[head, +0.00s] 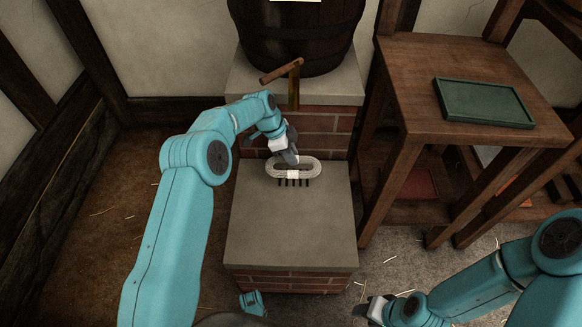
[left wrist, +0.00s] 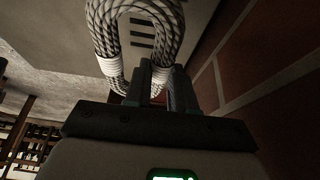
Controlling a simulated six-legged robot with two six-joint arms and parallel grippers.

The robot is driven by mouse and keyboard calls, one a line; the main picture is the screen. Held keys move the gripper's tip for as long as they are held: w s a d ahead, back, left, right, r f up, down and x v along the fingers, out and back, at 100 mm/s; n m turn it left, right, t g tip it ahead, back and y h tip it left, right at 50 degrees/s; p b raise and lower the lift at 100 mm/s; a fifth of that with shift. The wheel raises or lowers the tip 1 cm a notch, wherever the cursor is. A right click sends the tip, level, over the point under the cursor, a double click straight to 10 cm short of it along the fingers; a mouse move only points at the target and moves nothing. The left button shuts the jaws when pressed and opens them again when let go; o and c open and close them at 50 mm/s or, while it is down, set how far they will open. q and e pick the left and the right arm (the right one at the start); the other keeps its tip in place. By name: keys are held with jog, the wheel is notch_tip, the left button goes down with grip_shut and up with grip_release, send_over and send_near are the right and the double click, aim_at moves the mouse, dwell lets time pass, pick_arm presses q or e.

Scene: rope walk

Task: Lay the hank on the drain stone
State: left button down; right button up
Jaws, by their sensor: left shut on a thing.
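The hank (head: 310,172) is an oval loop of pale rope with white bands. It shows close up in the left wrist view (left wrist: 104,38). My left gripper (head: 291,160) is shut on one side of it. The drain stone (head: 290,225) is a grey slab on a brick base with several dark slots near its back. The hank appears over the slab's back part, just behind the slots; whether it touches the stone I cannot tell. In the left wrist view the slots show through the loop. My right gripper (head: 368,308) is low at the right, away from the hank; its jaws are unclear.
A wooden barrel (head: 297,35) with a brass tap (head: 294,85) stands on a brick-based ledge behind the stone. A wooden table (head: 410,75) with a green tray (head: 484,103) stands at the right. The stone's front part is bare.

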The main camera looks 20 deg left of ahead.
pick_arm(q)
notch_tip(320, 180, down, 6)
jog(key=shift+f+b, duration=0.1)
jog(key=shift+b, duration=0.9)
jog(key=shift+w+f+b, duration=0.2)
jog(key=shift+b, duration=0.1)
jog(key=shift+r, duration=0.25)
jog(key=shift+f, duration=0.25)
jog(key=c, duration=0.9)
grip_release()
jog(key=shift+r, duration=0.1)
jog(key=shift+c, duration=0.2)
jog(key=shift+r, duration=0.2)
jog(key=p+v, duration=0.3)
jog(key=v, duration=0.9)
jog(key=shift+f+p, duration=0.1)
jog(key=shift+p, duration=0.3)
